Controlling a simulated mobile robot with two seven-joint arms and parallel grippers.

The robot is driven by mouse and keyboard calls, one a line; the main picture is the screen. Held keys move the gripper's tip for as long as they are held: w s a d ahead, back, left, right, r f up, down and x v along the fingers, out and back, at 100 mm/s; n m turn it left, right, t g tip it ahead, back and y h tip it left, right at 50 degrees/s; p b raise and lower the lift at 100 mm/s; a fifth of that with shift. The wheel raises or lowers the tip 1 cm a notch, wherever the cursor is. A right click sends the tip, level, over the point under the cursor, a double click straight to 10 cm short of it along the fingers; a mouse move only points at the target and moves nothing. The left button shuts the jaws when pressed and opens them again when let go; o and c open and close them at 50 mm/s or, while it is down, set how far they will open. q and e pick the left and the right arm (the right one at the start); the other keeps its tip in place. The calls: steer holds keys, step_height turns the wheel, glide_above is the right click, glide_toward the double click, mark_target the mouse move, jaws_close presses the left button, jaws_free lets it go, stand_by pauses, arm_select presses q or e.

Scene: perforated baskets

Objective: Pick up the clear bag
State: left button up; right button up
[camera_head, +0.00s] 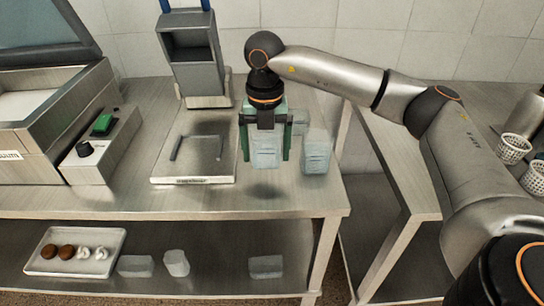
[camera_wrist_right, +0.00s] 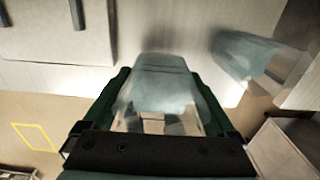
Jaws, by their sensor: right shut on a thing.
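A clear bag (camera_head: 265,152) with a pale bluish tint hangs upright between the green fingers of my right gripper (camera_head: 264,150), above the steel table. A shadow lies on the table below it. In the right wrist view the bag (camera_wrist_right: 165,88) fills the space between the two green fingers (camera_wrist_right: 160,100). The gripper is shut on it. Another clear bag (camera_head: 316,152) stands on the table just right of the gripper and also shows in the right wrist view (camera_wrist_right: 258,60). A further clear piece (camera_head: 299,122) is partly hidden behind. My left gripper is not in view.
A scale-like machine (camera_head: 194,181) with a flat plate stands left of the gripper, and a steel vacuum machine (camera_head: 68,110) is at the far left. The lower shelf (camera_head: 215,277) holds a white tray (camera_head: 110,270) and several clear containers. Perforated baskets (camera_head: 512,150) stand at right.

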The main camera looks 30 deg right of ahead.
mark_target(253, 142)
steer(key=a+r, duration=0.3)
steer(key=shift+r, duration=0.3)
steer(key=a+r, duration=0.4)
steer(key=a, duration=0.5)
steer(key=shift+s+a+r, duration=0.15)
steer(key=shift+s+r, duration=0.1)
steer(key=shift+s, duration=0.2)
